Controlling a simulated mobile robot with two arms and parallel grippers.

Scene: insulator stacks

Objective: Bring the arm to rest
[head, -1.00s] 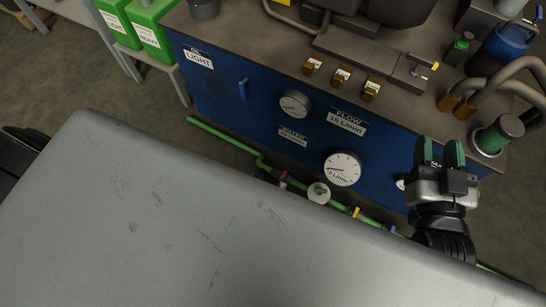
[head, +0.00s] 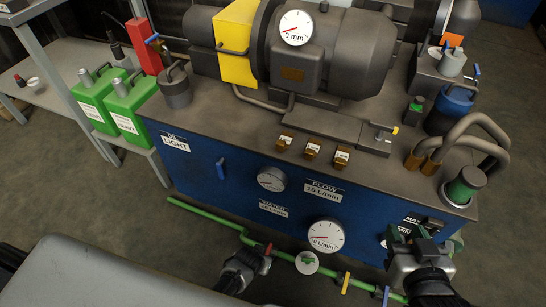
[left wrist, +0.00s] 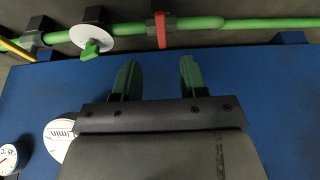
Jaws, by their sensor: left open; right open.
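My right gripper (head: 411,236) is at the lower right of the head view, open and empty, in front of the blue tank's right end. My left gripper (left wrist: 158,76) shows its two green fingers apart in the left wrist view, with nothing between them. The fingers point toward the green pipe (left wrist: 250,23) and its red valve handle (left wrist: 161,30), with a visible gap. In the head view my left arm comes up at the bottom, beside the red handle (head: 267,249), and its fingers are hard to make out.
The blue tank (head: 200,185) carries a motor (head: 335,60), gauges and hoses. Along its foot runs a green pipe (head: 205,212) with a white-disc valve (head: 307,262) and yellow and blue levers. Green cans (head: 130,122) stand at left. Floor (head: 100,200) at left is clear.

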